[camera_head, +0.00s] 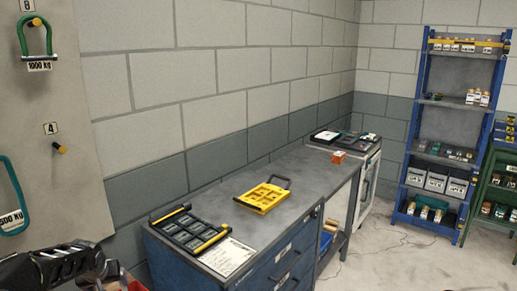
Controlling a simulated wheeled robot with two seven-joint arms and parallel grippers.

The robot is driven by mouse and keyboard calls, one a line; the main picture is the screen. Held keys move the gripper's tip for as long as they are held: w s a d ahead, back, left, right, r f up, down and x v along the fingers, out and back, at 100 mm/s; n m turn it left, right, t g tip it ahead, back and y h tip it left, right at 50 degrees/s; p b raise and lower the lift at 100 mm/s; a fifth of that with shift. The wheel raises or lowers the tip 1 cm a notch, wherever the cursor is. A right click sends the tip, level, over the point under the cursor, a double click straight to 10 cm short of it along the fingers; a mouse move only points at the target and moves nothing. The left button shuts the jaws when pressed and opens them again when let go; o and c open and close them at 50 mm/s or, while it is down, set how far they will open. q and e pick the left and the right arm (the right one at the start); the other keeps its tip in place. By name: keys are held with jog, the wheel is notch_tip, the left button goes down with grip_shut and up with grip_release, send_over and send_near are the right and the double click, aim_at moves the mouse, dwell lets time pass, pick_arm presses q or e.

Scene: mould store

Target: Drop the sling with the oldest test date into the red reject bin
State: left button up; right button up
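A green sling (36,38) hangs on a peg of the pale board at the upper left, with a white tag reading 1000 KG. A teal sling (24,212) hangs lower at the left edge, partly cut off, with a tag reading 500 KG. No test date is legible on either tag. A peg (60,148) under the number 4 is bare. My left gripper (62,265) is at the bottom left, below the slings and apart from them; its fingers cannot be made out clearly. A small red edge (137,286), possibly the reject bin, shows behind it. My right gripper is out of view.
A blue workbench (256,268) runs along the wall, holding a black case (187,230), a paper sheet (228,256) and a yellow tray (263,196). A stocked blue shelf (412,135) and a green rack (483,187) stand at the right.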

pick_arm(q)
jog(key=shift+f, duration=0.4)
jog(key=o, duration=2)
jog(key=shift+c, duration=0.2)
jog(key=b+v, duration=0.2)
jog(key=v, duration=0.5)
jog(key=shift+s+r, duration=0.15)
jog(key=shift+r, duration=0.15)
